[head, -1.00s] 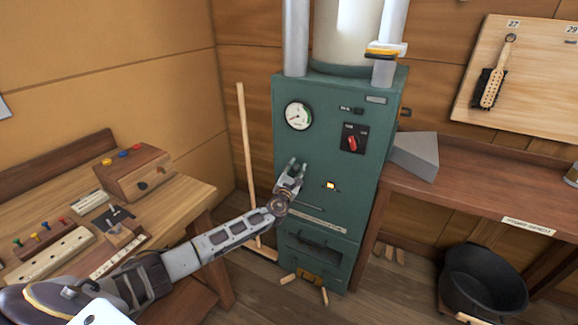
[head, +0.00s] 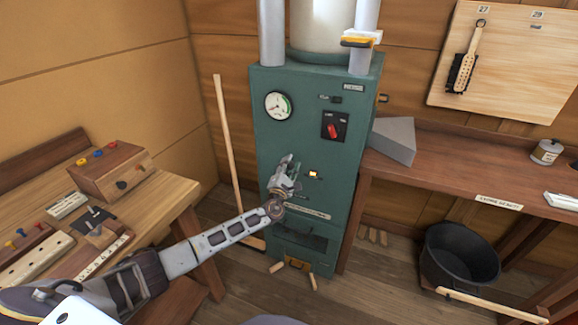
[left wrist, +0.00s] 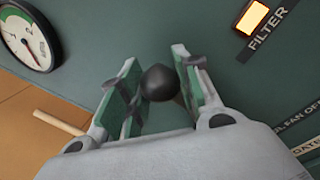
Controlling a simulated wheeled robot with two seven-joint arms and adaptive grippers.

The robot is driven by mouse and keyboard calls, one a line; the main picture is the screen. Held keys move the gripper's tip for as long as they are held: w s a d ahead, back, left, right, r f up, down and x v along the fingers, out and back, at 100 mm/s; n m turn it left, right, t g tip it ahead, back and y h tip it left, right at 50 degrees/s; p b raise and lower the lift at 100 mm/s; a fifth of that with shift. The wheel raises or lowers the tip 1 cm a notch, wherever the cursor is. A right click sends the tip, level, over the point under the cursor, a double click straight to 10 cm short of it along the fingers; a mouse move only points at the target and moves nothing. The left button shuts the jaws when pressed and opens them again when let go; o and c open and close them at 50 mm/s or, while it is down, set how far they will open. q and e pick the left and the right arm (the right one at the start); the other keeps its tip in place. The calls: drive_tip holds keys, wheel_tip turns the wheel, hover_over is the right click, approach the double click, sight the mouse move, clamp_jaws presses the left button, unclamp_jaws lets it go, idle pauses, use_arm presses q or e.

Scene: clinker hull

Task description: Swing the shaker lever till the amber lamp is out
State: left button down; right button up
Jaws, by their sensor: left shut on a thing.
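The green cabinet (head: 345,100) stands against the back wall. Its amber lamp (head: 313,174) is lit; in the left wrist view the lamp (left wrist: 252,17) glows beside the word FILTER. My left gripper (head: 287,164) is at the cabinet front, just left of the lamp. In the left wrist view its fingers (left wrist: 158,88) are shut on a round black knob (left wrist: 160,83), seemingly the end of the shaker lever. The lever's shaft is hidden behind the knob and gripper. My right gripper does not show.
A dial gauge (head: 278,106) and a red switch (head: 334,126) are on the cabinet above the gripper. A wooden pole (head: 226,140) leans at its left. A workbench (head: 172,192) stands left, a brown bench (head: 450,170) right, with a black tub (head: 460,257) below.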

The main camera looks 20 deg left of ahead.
use_arm(q)
drive_tip(key=shift+d+f, duration=0.1)
drive_tip(key=shift+d, duration=0.05)
drive_tip(key=c, duration=1)
unclamp_jaws()
drive_tip(key=shift+s, duration=0.15)
drive_tip(key=shift+s+d+f, duration=0.1)
drive_tip(key=shift+s+f, duration=0.25)
drive_tip(key=shift+s, duration=1.6)
drive_tip(key=shift+s+d+f, duration=0.15)
drive_tip(key=shift+s+f, duration=0.15)
drive_tip(key=shift+s, duration=1.6)
drive_tip(key=shift+s+d+f, duration=0.1)
drive_tip(key=shift+s+f, duration=0.25)
drive_tip(key=shift+s, duration=1.6)
